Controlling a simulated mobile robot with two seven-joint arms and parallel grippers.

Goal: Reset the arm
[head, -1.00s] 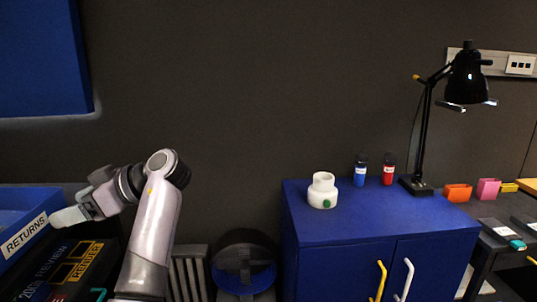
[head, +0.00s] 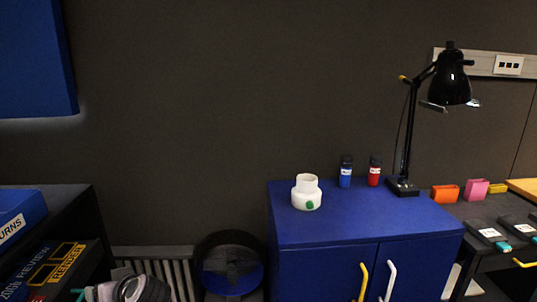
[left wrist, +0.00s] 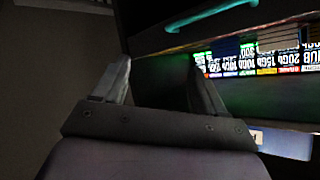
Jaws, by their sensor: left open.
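My left arm shows only as a grey and white joint at the bottom left edge of the head view, in front of a white slatted radiator; its gripper is out of that view. In the left wrist view my left gripper (left wrist: 160,85) is open, its two dark fingers apart with nothing between them. Beyond the fingers is a dark shelf with a teal handle and a row of lit boxes with printed labels (left wrist: 265,62). My right gripper is in neither view.
A blue cabinet (head: 330,262) carries a white jar (head: 306,193), a blue bottle (head: 346,172), a red bottle (head: 375,172) and a black lamp (head: 451,82). A dark shelf (head: 75,205) with a blue returns box (head: 20,212) stands at left. A black round bin (head: 232,285) stands beside the radiator (head: 155,253).

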